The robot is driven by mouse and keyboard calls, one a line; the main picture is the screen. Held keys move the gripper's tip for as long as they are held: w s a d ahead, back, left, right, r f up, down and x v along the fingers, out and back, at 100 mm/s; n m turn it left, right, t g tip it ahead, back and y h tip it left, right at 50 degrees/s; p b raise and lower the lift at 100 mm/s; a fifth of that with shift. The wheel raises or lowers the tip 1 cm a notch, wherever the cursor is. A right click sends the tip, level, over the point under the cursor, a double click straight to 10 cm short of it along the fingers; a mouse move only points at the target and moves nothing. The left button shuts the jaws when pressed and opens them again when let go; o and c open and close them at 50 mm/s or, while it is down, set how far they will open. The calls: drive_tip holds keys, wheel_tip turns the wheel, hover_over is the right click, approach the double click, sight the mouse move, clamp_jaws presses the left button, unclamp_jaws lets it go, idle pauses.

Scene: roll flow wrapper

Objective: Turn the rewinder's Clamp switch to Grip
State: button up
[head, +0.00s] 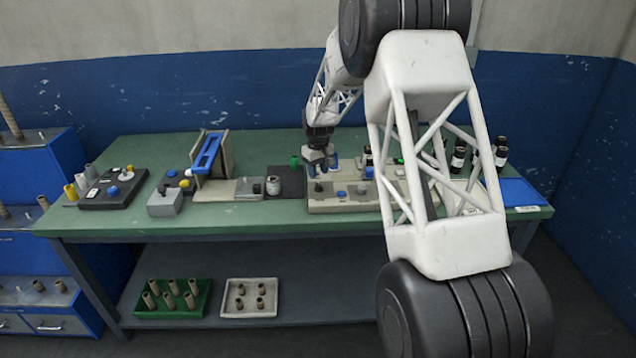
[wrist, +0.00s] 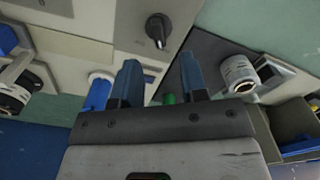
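A beige machine panel (head: 345,204) stands on the green bench below my gripper, and I take it to be the rewinder. A black knob (wrist: 157,28) with a pale pointer mark sits on that panel in the wrist view. It also shows in the head view (head: 318,187), near the panel's left end. No labels are readable, so I cannot tell the Clamp switch by name or its setting. My gripper (head: 319,170) is above the panel. In the wrist view its two blue fingers (wrist: 158,66) are apart with nothing between them, and the knob is beyond their tips, not touched.
A green cap (head: 294,161) stands behind. Dark bottles (head: 458,157) stand at right, partly behind my arm.

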sight(318, 183)
drive_tip(key=shift+f, duration=2.6)
clamp_jaws()
